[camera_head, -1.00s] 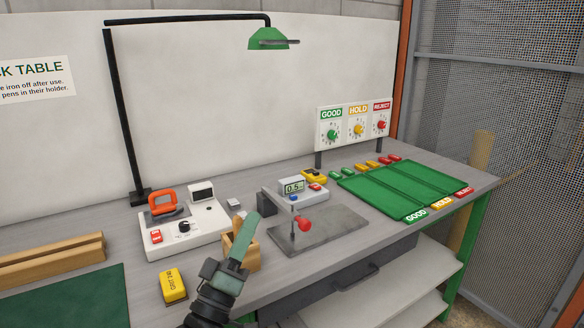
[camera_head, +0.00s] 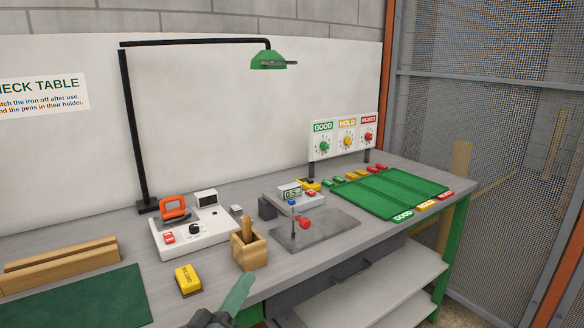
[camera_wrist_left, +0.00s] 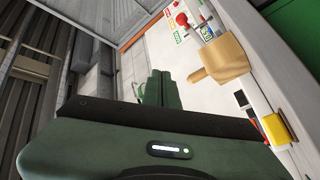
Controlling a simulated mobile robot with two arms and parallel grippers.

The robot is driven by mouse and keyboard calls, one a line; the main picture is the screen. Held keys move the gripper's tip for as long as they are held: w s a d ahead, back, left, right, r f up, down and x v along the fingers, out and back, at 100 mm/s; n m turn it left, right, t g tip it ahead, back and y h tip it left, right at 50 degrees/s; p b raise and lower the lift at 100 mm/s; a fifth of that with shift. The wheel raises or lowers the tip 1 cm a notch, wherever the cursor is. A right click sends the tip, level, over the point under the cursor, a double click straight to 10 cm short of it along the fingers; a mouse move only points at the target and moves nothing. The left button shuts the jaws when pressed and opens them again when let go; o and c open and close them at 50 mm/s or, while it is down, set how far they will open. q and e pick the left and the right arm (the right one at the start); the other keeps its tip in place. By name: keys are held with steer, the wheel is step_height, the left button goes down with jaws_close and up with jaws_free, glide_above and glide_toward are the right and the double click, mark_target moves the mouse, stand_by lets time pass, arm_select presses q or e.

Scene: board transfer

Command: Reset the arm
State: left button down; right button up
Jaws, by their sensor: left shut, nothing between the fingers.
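My left gripper (camera_head: 238,293) shows at the bottom of the head view, with green fingers pointing up and to the right. It is shut and empty. It is in front of the bench's near side, below the wooden pen holder (camera_head: 249,250). In the left wrist view, its shut fingers (camera_wrist_left: 160,86) point past the pen holder (camera_wrist_left: 227,58), clear of it. The yellow block (camera_head: 188,280) lies on the bench to the left of the pen holder. My right gripper is not in view.
A white iron station (camera_head: 190,245) stands behind the yellow block. A grey plate (camera_head: 325,236) with a red-knobbed fixture (camera_head: 304,223) lies right of the pen holder. The green sorting tray (camera_head: 380,197) is farther right. A lamp (camera_head: 268,60) hangs overhead.

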arm_select(q)
steer(key=s+a+f+m+g+y, duration=0.2)
steer(key=s+f+g, duration=0.3)
steer(key=f, duration=0.4)
steer(key=s+a+f+m+g+y, duration=0.1)
steer(key=s+f+g+y, duration=0.15)
steer(key=s+f, duration=0.55)
steer(key=s+a+f+m+g+y, duration=0.15)
steer(key=s+a+f+g, duration=0.3)
steer(key=s, duration=0.45)
steer(key=s+a+f+m+g+y, duration=0.15)
steer(key=s+a+f+g, duration=0.3)
steer(key=s, duration=0.45)
step_height(320, 180, down, 27)
steer(key=s+d, duration=0.1)
steer(key=s, duration=0.1)
steer(key=s+a+f+g+p, duration=0.1)
steer(key=s+a+f, duration=0.2)
steer(key=s+f, duration=1.1)
steer(key=shift+s+f+g+y, duration=0.2)
steer(key=shift+s+g+y, duration=0.15)
steer(key=shift+s, duration=0.65)
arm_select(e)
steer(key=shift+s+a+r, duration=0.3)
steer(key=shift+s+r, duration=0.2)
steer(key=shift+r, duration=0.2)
